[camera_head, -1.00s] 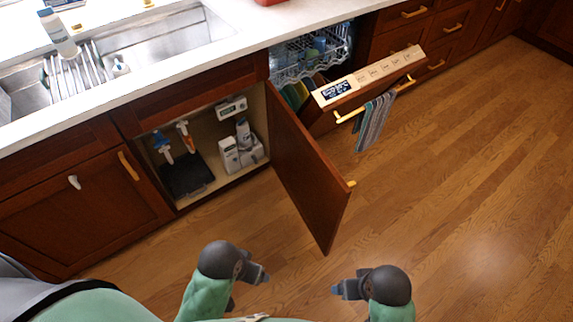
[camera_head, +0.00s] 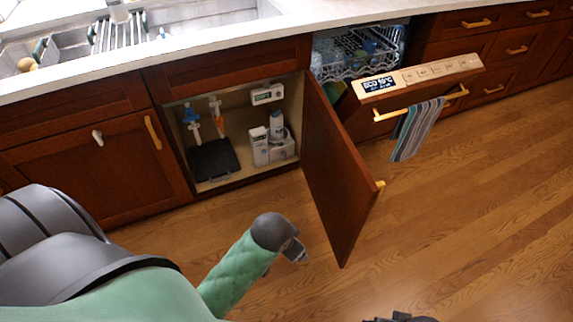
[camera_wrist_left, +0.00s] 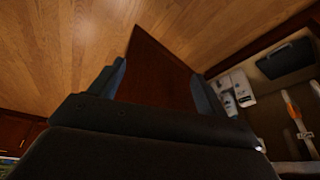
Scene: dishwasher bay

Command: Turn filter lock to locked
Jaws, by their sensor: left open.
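I cannot make out a filter lock in any view. The dishwasher (camera_head: 385,110) is partly open, and its wire rack (camera_head: 355,55) holds dishes; the rack and the tilted door hide its floor. My left gripper (camera_head: 298,251) is open and empty above the wood floor, in front of the open cabinet and left of its swung-out door (camera_head: 338,175). In the left wrist view its two fingers (camera_wrist_left: 155,88) stand apart, with the cabinet door behind them. Only a dark bit of my right gripper (camera_head: 400,318) shows at the bottom edge.
The open under-sink cabinet holds a blue-topped item (camera_head: 192,120), an orange item (camera_head: 216,115), a black tray (camera_head: 213,160), white containers (camera_head: 270,145) and a small display box (camera_head: 267,94). A striped towel (camera_head: 417,128) hangs on the dishwasher handle. The floor at right is clear.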

